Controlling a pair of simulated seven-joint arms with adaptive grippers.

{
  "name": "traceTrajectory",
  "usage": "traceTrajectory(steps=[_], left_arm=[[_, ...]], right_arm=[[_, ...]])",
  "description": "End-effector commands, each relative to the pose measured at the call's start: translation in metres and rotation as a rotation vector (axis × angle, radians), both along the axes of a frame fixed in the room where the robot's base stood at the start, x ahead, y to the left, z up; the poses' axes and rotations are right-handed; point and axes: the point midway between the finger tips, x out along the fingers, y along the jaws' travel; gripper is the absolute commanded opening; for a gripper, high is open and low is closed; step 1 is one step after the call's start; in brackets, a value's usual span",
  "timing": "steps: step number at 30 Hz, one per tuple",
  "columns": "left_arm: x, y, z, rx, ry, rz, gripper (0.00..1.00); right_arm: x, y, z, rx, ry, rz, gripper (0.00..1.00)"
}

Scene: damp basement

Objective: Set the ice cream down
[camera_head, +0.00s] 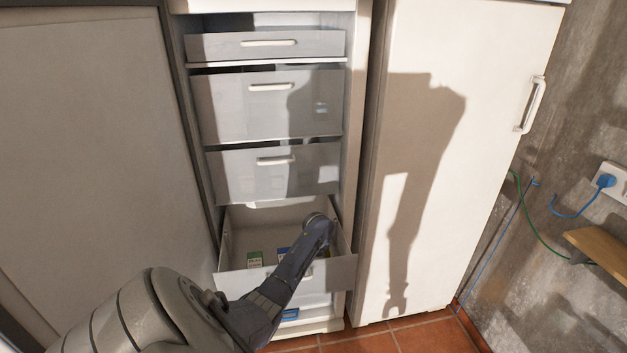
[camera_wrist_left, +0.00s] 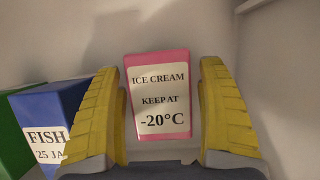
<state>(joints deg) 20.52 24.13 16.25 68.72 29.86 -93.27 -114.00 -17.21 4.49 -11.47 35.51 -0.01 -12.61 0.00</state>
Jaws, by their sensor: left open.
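The ice cream (camera_wrist_left: 160,96) is a pink box with a cream label reading "ICE CREAM KEEP AT -20°C". In the left wrist view it stands nearly upright, tilted slightly. My left gripper (camera_wrist_left: 160,115) is open, its yellow fingers on either side of the box with a narrow gap at each. In the head view my left arm reaches down into the open lower drawer (camera_head: 235,283) of the freezer, and the arm hides the ice cream there. My right gripper is not in view.
A blue fish box (camera_wrist_left: 52,115) stands just left of the left finger, with a green box (camera_head: 254,260) beyond it. Pale drawer walls are close around. The white door (camera_head: 480,150) is at the right.

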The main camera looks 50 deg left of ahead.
Motion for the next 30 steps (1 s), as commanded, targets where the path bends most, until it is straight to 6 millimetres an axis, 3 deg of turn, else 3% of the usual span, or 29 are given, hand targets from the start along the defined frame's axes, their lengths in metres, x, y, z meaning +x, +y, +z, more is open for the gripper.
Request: traceTrajectory(steps=[5,11,24,30], left_arm=[[0.0,0.0,0.002,0.0,-0.001,0.0,0.75],[0.0,-0.002,0.018,0.001,-0.003,-0.001,0.75],[-0.014,-0.027,0.086,0.0,-0.003,-0.001,0.75],[-0.019,-0.035,0.109,0.0,-0.002,-0.001,0.75]], right_arm=[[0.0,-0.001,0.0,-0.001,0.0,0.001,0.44],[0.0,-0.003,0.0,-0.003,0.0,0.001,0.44],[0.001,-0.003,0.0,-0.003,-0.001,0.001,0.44],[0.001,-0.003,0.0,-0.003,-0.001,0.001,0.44]])
